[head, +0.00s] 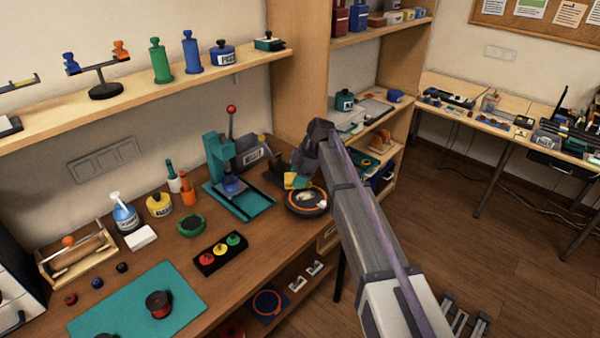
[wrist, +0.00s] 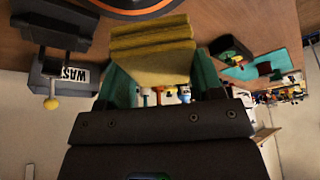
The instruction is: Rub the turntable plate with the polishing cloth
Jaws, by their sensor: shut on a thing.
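The yellow polishing cloth (head: 291,179) is folded and held in my gripper (head: 300,182) above the bench. In the wrist view the cloth (wrist: 152,48) shows as a ridged yellow block between the teal fingers of my gripper (wrist: 162,80), which is shut on it. The turntable plate (head: 316,207) is a dark round disc with an orange ring, near the bench's right end. The cloth is at the plate's far left edge in the head view; I cannot tell whether they touch. In the wrist view part of the turntable (wrist: 125,12) shows at the top, just beyond the cloth.
A teal lever press (head: 225,160) stands left of the turntable. A grey bin (head: 254,153) stands behind it, also in the wrist view (wrist: 60,80). A black tray of coloured buttons (head: 220,253) lies nearer. A tall wooden shelf (head: 300,70) rises behind.

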